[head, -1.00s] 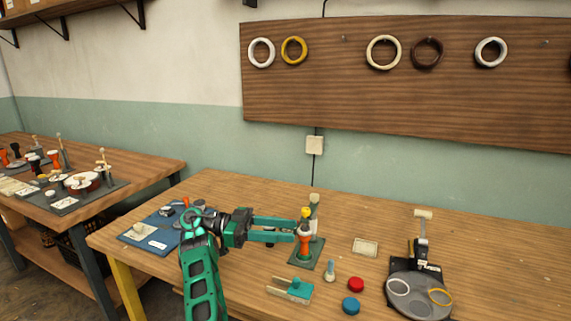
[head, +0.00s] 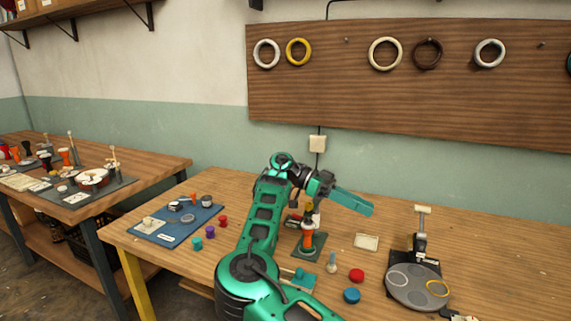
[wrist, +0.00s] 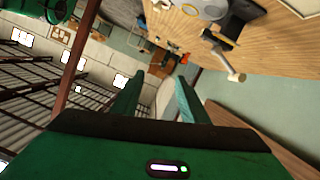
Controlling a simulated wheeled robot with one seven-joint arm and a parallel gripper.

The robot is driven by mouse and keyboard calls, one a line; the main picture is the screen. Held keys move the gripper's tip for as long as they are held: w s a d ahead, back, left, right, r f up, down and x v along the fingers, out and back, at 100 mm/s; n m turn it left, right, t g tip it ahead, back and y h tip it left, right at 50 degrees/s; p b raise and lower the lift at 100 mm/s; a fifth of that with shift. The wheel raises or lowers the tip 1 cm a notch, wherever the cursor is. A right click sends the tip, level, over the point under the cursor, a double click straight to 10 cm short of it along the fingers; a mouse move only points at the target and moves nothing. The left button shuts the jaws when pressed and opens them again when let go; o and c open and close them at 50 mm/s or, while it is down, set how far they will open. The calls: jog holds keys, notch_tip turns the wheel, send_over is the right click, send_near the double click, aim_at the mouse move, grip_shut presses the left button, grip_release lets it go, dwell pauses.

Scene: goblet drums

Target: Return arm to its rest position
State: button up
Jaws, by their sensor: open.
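My arm (head: 262,215) rises from the bottom of the head view, folded at the elbow, with its wrist above the table. My gripper (head: 371,206) is raised in the air, pointing right, behind and above the small orange goblet drum (head: 307,238) in the picture. Its fingers also show in the wrist view (wrist: 157,85), apart with nothing between them. The drum stands upright on a dark green base (head: 313,246), clear of the gripper. My forearm hides part of the table and part of a teal-topped fixture (head: 299,278).
A blue mat (head: 172,236) with small parts lies left. A red knob (head: 357,275), a blue knob (head: 352,296) and a pale tray (head: 366,242) lie right of the drum. A black stand with a grey disc (head: 417,291) stands farther right. A pegboard (head: 400,90) holds rings.

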jog(key=s+d+n+g+y, duration=0.1)
jog(key=s+d+y, duration=0.2)
jog(key=d, duration=0.7)
jog(key=s+d+g+y, duration=0.1)
jog(key=s+d+y, duration=0.2)
jog(key=d, duration=0.7)
jog(key=s+d+f+n+y, duration=0.3)
jog(key=s+d+y, duration=0.2)
jog(key=s+d, duration=0.45)
jog(key=s+a+n+t+y, duration=0.1)
jog(key=s+a+n+t, duration=0.2)
jog(key=s, duration=0.5)
jog(key=s+a+f+n+t, duration=0.1)
jog(key=s+a+n+t, duration=0.2)
jog(key=s, duration=0.4)
jog(key=s+a+f+n+t+y, duration=0.1)
jog(key=s+a+n+t, duration=0.1)
jog(key=s, duration=0.6)
jog(key=shift+s+a+f+n+t+y, duration=0.3)
jog(key=shift+s+a+n+t, duration=0.15)
jog(key=shift+n, duration=0.35)
jog(key=shift+w, duration=0.1)
jog(key=shift+w+f, duration=0.2)
jog(key=shift+w, duration=0.4)
